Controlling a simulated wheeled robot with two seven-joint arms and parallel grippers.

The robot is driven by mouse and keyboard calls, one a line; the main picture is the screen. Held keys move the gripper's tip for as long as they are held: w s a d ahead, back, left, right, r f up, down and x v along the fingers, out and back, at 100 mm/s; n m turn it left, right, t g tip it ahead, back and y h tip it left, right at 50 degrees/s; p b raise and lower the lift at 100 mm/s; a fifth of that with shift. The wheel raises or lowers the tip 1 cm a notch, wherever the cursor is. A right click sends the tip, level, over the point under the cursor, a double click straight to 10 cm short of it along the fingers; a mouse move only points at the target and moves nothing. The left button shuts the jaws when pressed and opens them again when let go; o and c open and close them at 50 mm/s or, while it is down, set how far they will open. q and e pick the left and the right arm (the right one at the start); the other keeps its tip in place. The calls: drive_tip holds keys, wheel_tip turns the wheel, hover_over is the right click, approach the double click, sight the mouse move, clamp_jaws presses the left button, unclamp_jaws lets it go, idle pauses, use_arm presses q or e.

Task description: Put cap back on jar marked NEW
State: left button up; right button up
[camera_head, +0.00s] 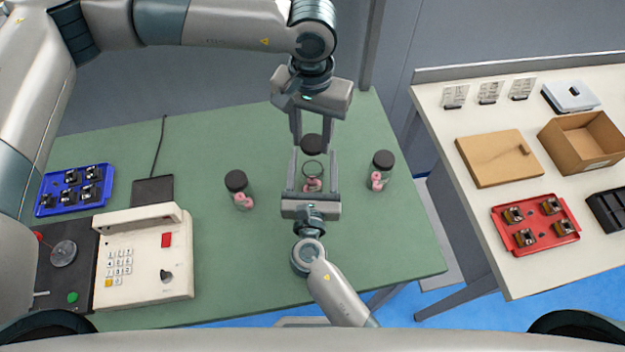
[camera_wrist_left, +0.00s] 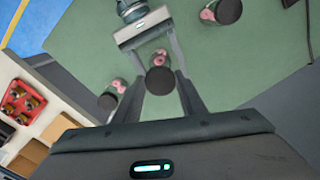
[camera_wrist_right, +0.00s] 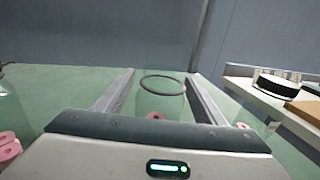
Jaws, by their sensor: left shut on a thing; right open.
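My left gripper (camera_head: 312,141) comes down from above and is shut on a black cap (camera_head: 312,148), also seen in its wrist view (camera_wrist_left: 160,81). The cap is held just behind and above an uncapped glass jar (camera_head: 313,170) with pink rings inside. My right gripper (camera_head: 313,155) is open, its fingers on either side of this jar. In the right wrist view the jar's open rim (camera_wrist_right: 162,85) shows between the fingers. A black-capped jar (camera_head: 240,192) stands to the left and another (camera_head: 381,170) to the right. I cannot read a NEW mark on any jar.
The green table (camera_head: 260,270) is clear around the jars. A cream keypad machine (camera_head: 142,258) and a blue tray (camera_head: 75,190) are at the left. A separate white table at the right holds a red tray (camera_head: 535,225), a cardboard box (camera_head: 583,142) and a brown board (camera_head: 498,158).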

drive_tip(key=shift+w, duration=0.2)
drive_tip(key=c, duration=1.6)
use_arm(q)
hover_over(312, 160)
drive_tip(key=s, duration=0.2)
drive_tip(key=shift+s+f, duration=0.15)
drive_tip(key=shift+f, duration=2.3)
drive_tip(key=shift+f, duration=0.15)
drive_tip(key=shift+f, duration=0.75)
drive_tip(key=shift+f, duration=0.6)
use_arm(e)
clamp_jaws()
